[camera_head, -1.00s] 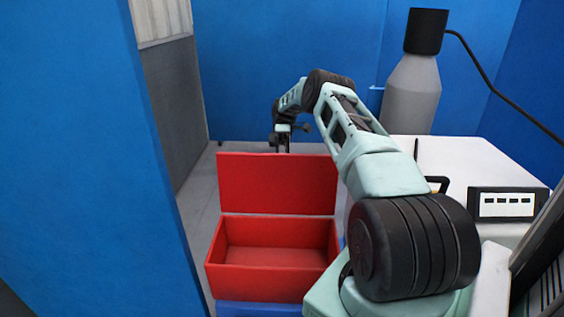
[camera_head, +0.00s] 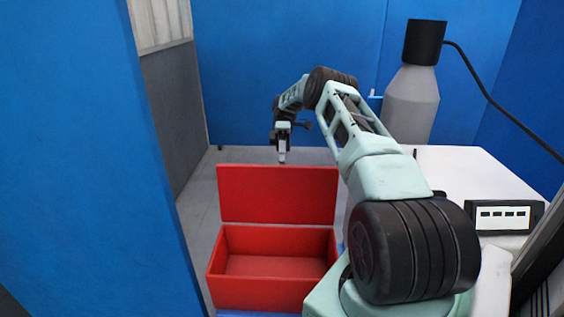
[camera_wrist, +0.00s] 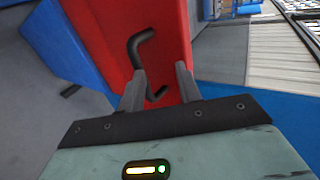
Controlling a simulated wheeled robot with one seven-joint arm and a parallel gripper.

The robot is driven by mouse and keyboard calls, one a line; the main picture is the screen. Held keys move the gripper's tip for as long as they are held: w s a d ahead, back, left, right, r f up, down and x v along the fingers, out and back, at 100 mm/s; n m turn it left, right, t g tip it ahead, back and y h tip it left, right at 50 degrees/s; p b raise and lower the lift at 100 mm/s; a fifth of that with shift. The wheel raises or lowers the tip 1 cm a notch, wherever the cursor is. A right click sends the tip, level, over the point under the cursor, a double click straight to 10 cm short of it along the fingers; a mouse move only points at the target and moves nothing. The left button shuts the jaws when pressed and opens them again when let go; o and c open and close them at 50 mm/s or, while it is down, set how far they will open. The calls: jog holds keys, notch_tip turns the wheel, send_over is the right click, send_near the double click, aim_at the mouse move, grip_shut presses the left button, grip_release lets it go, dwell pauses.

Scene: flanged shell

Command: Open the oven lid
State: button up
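A red open-topped box (camera_head: 272,265) stands at the lower middle of the head view, its empty inside visible. A flat red lid panel (camera_head: 277,194) stands upright along its back edge. My gripper (camera_head: 282,160) is just above and behind the panel's top edge. In the wrist view the red panel (camera_wrist: 112,30) has a bent black handle (camera_wrist: 142,48). My gripper (camera_wrist: 160,88) is open there, its two fingers apart, with the lower part of the handle between or just beyond the tips. I cannot tell whether they touch it.
A blue wall (camera_head: 80,150) stands close on the left. A white counter (camera_head: 470,175) on the right holds a small panel with square buttons (camera_head: 503,216). A grey bottle-shaped object with a black top (camera_head: 411,100) stands behind it. Grey floor (camera_head: 196,205) is clear left of the box.

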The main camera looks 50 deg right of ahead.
notch_tip(320, 180, up, 5)
jog(key=p, duration=0.3)
jog(key=shift+f+p, duration=0.15)
jog(key=shift+p, duration=0.2)
notch_tip(320, 180, up, 3)
jog(key=m+t+h, duration=0.1)
jog(key=m+h, duration=0.1)
jog(key=h, duration=0.2)
send_over(252, 166)
jog(key=shift+a, duration=0.1)
jog(key=s+a+r+n+t+h+b, duration=0.1)
jog(key=s+a+r+t+h, duration=0.1)
jog(key=s+a, duration=1.2)
jog(key=s+a+r+n+t+h, duration=0.1)
jog(key=s+a+r+t+h, duration=0.1)
jog(key=s+a, duration=1.3)
jog(key=a+r+t, duration=0.1)
jog(key=a+t, duration=0.1)
jog(key=a, duration=0.4)
jog(key=shift+a+r+h+b, duration=0.15)
jog(key=shift+r+h+b, duration=0.1)
jog(key=shift+h+b, duration=0.1)
